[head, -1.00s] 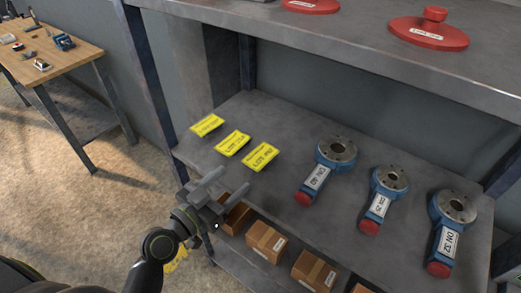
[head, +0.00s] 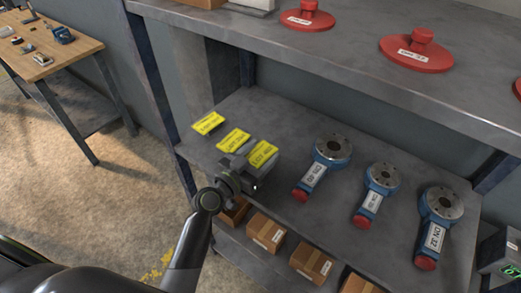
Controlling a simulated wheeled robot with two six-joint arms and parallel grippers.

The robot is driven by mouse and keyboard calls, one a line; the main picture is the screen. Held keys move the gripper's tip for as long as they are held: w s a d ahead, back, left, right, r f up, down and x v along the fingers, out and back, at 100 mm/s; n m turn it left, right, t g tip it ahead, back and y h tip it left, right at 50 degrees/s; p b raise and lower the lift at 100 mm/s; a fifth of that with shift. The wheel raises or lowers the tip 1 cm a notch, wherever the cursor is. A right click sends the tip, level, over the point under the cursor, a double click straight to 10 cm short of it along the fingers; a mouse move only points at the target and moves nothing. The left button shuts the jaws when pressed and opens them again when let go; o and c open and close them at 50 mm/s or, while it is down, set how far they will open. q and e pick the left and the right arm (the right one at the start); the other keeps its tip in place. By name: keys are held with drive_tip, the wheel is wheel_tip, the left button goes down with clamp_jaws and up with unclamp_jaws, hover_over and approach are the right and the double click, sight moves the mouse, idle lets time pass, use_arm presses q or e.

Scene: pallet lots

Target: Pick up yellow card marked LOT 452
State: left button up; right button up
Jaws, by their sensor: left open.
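Three yellow cards lie in a row on the middle shelf: a left card (head: 208,123), a middle card (head: 234,139) and a right card (head: 262,153). Their black print is too small to read surely, so I cannot tell for certain which is LOT 452. My left gripper (head: 254,163) is open at the right card, at the shelf's front edge. It hides the near part of that card, and I cannot tell whether it touches it. My right gripper is not in view.
Cardboard boxes (head: 266,231) sit on the shelf below. The upper shelf (head: 330,45) holds red lidded discs (head: 416,54). A wooden bench (head: 45,68) stands at far left.

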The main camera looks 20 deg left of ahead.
use_arm(q)
drive_tip(key=c, duration=0.9)
drive_tip(key=shift+c, duration=0.2)
